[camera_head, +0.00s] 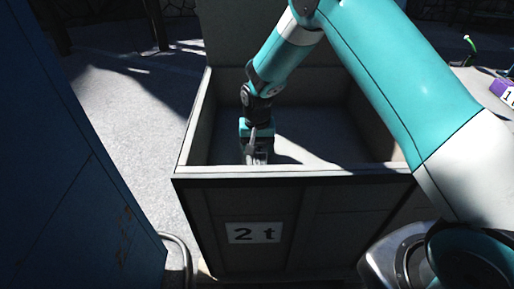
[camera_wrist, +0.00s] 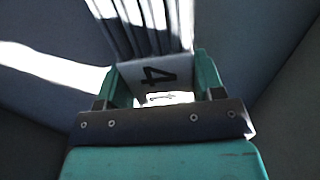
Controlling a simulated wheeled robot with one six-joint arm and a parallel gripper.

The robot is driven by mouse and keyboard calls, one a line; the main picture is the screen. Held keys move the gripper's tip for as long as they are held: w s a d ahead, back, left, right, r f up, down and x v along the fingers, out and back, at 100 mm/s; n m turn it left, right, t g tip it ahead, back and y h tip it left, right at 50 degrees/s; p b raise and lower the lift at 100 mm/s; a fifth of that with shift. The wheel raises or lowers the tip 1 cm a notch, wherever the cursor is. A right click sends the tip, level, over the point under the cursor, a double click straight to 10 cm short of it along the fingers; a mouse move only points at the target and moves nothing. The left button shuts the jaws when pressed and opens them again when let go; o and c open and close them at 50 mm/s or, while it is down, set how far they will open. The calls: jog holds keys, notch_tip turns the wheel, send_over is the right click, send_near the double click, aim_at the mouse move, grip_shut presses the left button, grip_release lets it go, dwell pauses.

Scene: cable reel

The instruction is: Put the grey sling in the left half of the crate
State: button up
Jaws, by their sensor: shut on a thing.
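The crate (camera_head: 190,135) is an open grey box with a "2 t" label on its front wall. My gripper (camera_head: 257,150) reaches down inside it, left of its middle and close behind the front wall. In the wrist view my gripper (camera_wrist: 162,82) is shut on the grey sling (camera_wrist: 140,22), by a pale tag with a black "4". The sling's grey straps run away from the jaws. In the head view a bit of the sling (camera_head: 257,158) shows under the jaws. The front wall hides its lower part, and I cannot tell whether it touches the crate floor.
A raised grey panel (camera_head: 240,35) stands at the crate's back. A dark blue surface (camera_head: 60,160) fills the left side. A purple and white labelled thing (camera_head: 505,92) lies at the far right. The crate's right half looks bare where it shows.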

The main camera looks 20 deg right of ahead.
jog(key=shift+f, duration=0.1)
jog(key=o, duration=1.3)
jog(key=s+a+r+n+y+p, duration=0.1)
jog(key=s+r, duration=0.2)
jog(key=r, duration=0.7)
jog(key=s+a+r+n+p, duration=0.1)
jog(key=s+r+p, duration=0.1)
jog(key=r, duration=0.7)
jog(key=s+a+r+n+y, duration=0.1)
jog(key=s+r+n, duration=0.2)
jog(key=s, duration=0.5)
jog(key=s+r+n+y, duration=0.1)
jog(key=s+r+n, duration=0.2)
jog(key=s, duration=0.6)
jog(key=s+a+r+n+y, duration=0.1)
jog(key=s+r, duration=0.3)
jog(key=s, duration=0.5)
jog(key=shift+a+r+n, duration=0.15)
jog(key=shift+a+n, duration=0.2)
jog(key=shift+n, duration=0.55)
